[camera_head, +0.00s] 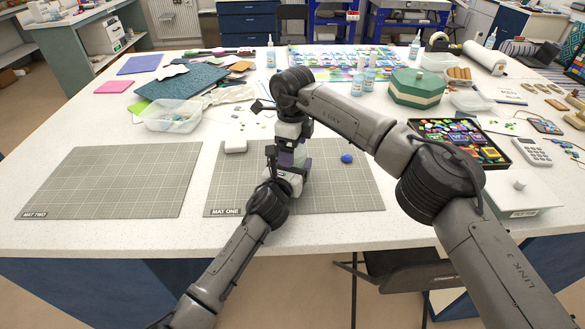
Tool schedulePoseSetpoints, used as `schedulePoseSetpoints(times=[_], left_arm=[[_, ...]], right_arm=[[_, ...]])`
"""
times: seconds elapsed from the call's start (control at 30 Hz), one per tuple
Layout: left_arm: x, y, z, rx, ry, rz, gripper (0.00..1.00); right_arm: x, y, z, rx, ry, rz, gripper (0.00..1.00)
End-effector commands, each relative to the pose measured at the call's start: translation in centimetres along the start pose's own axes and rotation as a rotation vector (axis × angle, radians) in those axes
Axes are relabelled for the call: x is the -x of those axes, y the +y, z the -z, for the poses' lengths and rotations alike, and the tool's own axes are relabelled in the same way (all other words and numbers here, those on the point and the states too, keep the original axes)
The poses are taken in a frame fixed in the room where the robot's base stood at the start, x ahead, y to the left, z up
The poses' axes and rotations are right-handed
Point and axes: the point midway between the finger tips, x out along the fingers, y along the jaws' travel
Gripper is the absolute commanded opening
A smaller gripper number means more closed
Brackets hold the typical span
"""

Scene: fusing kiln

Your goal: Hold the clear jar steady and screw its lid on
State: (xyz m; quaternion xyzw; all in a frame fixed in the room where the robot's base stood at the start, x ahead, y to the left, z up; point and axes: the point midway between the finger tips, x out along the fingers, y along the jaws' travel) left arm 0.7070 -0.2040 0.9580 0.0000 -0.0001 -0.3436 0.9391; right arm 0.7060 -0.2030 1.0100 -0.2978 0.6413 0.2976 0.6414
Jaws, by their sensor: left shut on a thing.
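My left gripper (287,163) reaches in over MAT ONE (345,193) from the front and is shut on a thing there. A small pale, glassy patch between its fingers looks like the clear jar (299,154), mostly hidden by both grippers. My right gripper (290,139) points down from directly above the same spot, its wrist over the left gripper. I cannot tell whether its fingers are open or shut. The lid cannot be made out; it may be hidden between the grippers.
MAT TWO (110,180) is empty. A clear tub (172,115), a green box (416,87) and a black tray (490,158) stand around the mats.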

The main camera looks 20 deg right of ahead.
Motion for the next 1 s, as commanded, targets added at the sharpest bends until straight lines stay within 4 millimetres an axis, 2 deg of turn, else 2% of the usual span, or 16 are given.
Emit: schedulePoseSetpoints(times=[0.07,0.43,0.63,0.67,0.93,1.0], left_arm=[[0.01,0.02,0.06,0.000,0.001,-0.001,0.08],[0.01,0.02,0.06,0.000,0.001,0.000,0.08],[0.01,0.02,0.06,0.000,0.001,-0.001,0.08],[0.01,0.02,0.06,0.000,0.001,-0.001,0.08],[0.01,0.02,0.06,0.000,0.001,-0.001,0.08],[0.01,0.02,0.06,0.000,0.001,-0.001,0.08]], right_arm=[[0.01,-0.01,0.01,0.000,0.000,0.000,0.79],[0.02,-0.01,0.01,0.000,0.000,0.000,0.44],[0.02,-0.01,0.01,-0.006,0.000,0.000,0.43],[0.03,-0.01,0.01,-0.006,0.000,0.000,0.73],[0.02,-0.01,0.00,-0.006,0.000,0.000,0.99],[0.02,-0.01,0.00,-0.006,0.000,0.000,1.00]])
